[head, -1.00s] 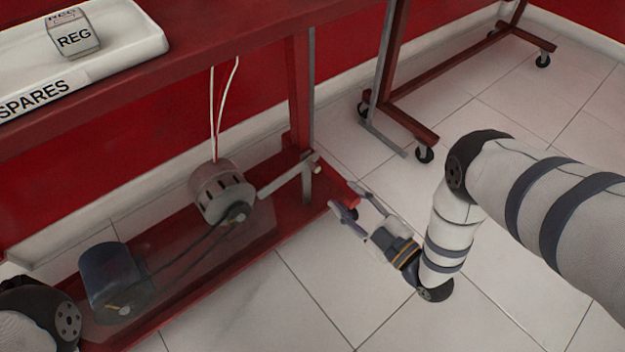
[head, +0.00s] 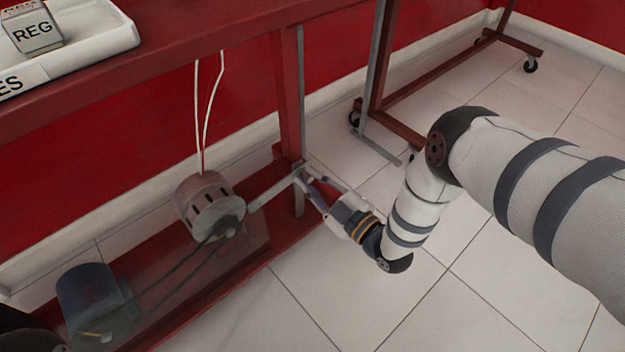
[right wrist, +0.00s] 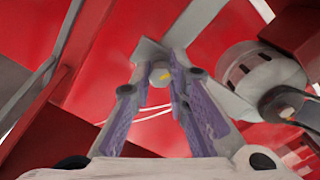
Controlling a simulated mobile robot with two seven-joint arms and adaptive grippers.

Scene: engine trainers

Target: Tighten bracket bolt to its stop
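The bracket bolt (right wrist: 160,74) has a round pale head with a yellow mark, seen in the right wrist view. It sits at the end of the grey bracket (head: 268,190), which runs from the alternator (head: 209,203) to the grey upright strip. My right gripper (head: 307,178) is at this end of the bracket, and its fingertips hide most of the bolt in the head view. In the right wrist view its two purple-padded fingers (right wrist: 159,77) stand apart on either side of the bolt head, with small gaps showing. My left gripper is out of view.
A dark belt runs from the alternator to a blue-grey cylinder (head: 88,290) behind a clear panel. Two white wires (head: 208,115) hang above the alternator. A red bench leg (head: 288,95) stands beside the bracket. A white spares tray (head: 95,45) is above.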

